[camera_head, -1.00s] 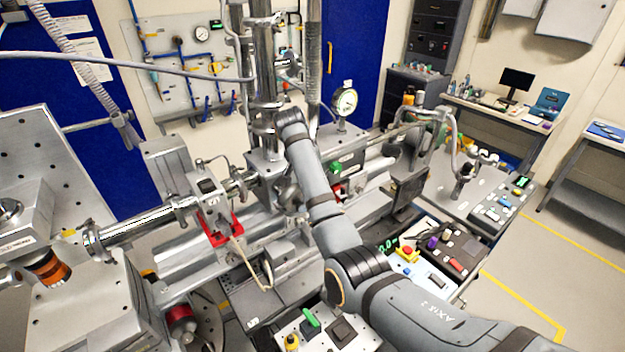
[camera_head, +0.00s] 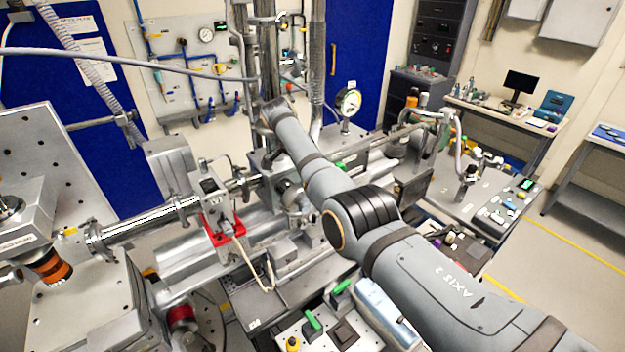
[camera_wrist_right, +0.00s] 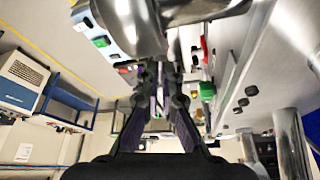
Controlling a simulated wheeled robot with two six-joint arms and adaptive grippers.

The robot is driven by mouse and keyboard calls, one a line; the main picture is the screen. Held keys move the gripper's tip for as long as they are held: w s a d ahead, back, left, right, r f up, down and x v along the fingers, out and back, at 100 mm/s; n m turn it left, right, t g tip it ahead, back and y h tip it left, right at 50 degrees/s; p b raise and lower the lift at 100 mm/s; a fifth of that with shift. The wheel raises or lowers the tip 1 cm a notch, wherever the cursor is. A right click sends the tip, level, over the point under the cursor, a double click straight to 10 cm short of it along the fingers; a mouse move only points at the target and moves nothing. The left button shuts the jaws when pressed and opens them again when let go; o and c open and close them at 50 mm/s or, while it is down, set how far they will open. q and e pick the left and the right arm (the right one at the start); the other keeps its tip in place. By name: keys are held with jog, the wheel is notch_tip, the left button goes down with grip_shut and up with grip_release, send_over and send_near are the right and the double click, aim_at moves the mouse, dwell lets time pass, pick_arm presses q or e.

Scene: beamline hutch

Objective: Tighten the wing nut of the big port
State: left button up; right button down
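I cannot pick out the wing nut in either view. A steel vertical column (camera_head: 266,60) with clamped joints stands behind my right wrist in the head view; which fitting is the big port is unclear. My right arm reaches in from the lower right, its wrist beside the column's lower part; the arm hides the gripper's tips there. In the right wrist view, my right gripper (camera_wrist_right: 161,75) points at a cluttered metal area, its dark fingers close together with a narrow gap; whether anything is held is unclear. A shiny metal fitting (camera_wrist_right: 130,22) lies beyond the tips. My left gripper is not in view.
A horizontal steel pipe (camera_head: 150,222) with a red bracket (camera_head: 228,235) runs left of the column. A dial gauge (camera_head: 348,103) stands to its right. A grey hose (camera_head: 130,65) crosses above. Control boxes crowd the front. Open floor (camera_head: 540,262) lies at right.

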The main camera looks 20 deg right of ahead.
jog(key=shift+d+r+m, duration=0.1)
jog(key=shift+m, duration=0.3)
dwell(0.4)
jog(key=c, duration=1.9)
grip_release()
jog(key=shift+o, duration=0.3)
jog(key=shift+d, duration=0.1)
